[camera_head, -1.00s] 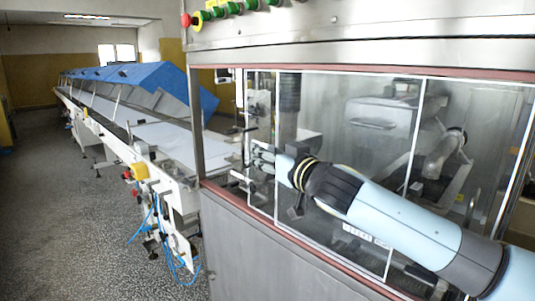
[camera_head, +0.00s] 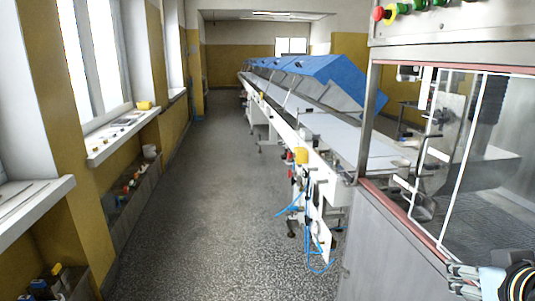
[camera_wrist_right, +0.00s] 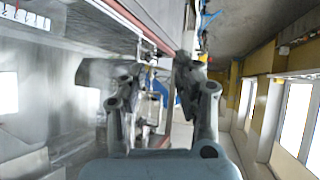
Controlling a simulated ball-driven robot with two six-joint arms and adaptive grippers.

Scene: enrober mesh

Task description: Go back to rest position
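My right gripper (camera_head: 468,278) is at the lower right edge of the head view, in front of the enrober's glazed cabinet (camera_head: 362,215). Only its pale fingers and a black wrist with yellow rings show there. In the right wrist view, the two grey fingers of my right gripper (camera_wrist_right: 163,85) stand apart with nothing between them. The steel cabinet and its red-brown edge lie behind and left of the fingers. My left gripper is in neither view.
A long white conveyor (camera_head: 318,128) with blue covers (camera_head: 318,72) runs away from the cabinet. Blue hoses (camera_head: 318,262) hang at its near end. A window sill (camera_head: 118,138) juts out at left. The speckled floor (camera_head: 212,195) between is clear.

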